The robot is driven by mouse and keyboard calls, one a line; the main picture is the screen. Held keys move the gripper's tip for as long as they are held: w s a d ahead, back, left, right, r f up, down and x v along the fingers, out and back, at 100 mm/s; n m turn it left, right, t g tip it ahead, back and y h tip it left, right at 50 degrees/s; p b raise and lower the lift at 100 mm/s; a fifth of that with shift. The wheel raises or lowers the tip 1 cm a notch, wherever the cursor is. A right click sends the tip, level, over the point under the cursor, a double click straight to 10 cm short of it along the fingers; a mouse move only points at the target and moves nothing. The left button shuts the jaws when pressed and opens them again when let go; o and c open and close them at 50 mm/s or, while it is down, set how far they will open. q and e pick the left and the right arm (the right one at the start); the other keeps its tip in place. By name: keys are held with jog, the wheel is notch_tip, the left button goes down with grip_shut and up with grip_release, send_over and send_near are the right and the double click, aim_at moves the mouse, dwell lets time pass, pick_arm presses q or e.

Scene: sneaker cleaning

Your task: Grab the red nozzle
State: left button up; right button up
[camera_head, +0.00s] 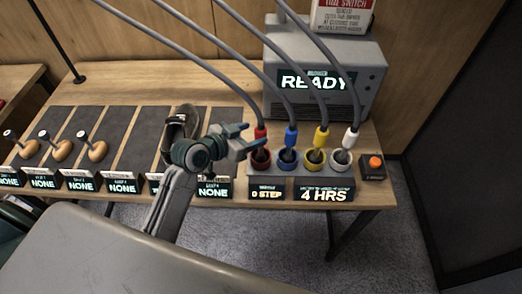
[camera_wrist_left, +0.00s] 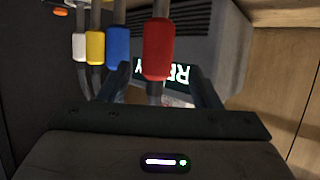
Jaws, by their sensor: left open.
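The red nozzle (camera_head: 260,133) stands upright in the leftmost holder of a row, with a grey hose rising from its top. My left gripper (camera_head: 240,137) is open beside it, its fingers pointing right at about the nozzle's height. In the left wrist view the red nozzle (camera_wrist_left: 157,50) shows close ahead, and the two fingers of my left gripper (camera_wrist_left: 168,85) stand on either side of its lower part. I cannot tell whether they touch it. My right gripper is out of view.
Blue (camera_head: 291,137), yellow (camera_head: 321,137) and white (camera_head: 350,138) nozzles stand to the right. Behind them is a grey machine (camera_head: 375,75) reading READY. An orange button (camera_head: 375,162) sits at the right. A shoe (camera_head: 180,125) and several wooden-based brushes (camera_head: 97,150) lie on mats to the left.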

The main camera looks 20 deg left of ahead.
aim_at(256, 133)
pick_arm(q)
jog(key=p+x, duration=0.2)
jog(key=x, duration=0.1)
jog(key=shift+w+d, duration=0.2)
jog(key=shift+d, duration=0.15)
jog(key=shift+f+p+x, duration=0.25)
jog(key=shift+p+x, duration=0.25)
jog(key=shift+x, duration=0.75)
jog(key=shift+s+a, duration=0.1)
jog(key=shift+s, duration=0.1)
jog(key=c, duration=1.3)
jog(key=shift+r, duration=0.1)
grip_shut()
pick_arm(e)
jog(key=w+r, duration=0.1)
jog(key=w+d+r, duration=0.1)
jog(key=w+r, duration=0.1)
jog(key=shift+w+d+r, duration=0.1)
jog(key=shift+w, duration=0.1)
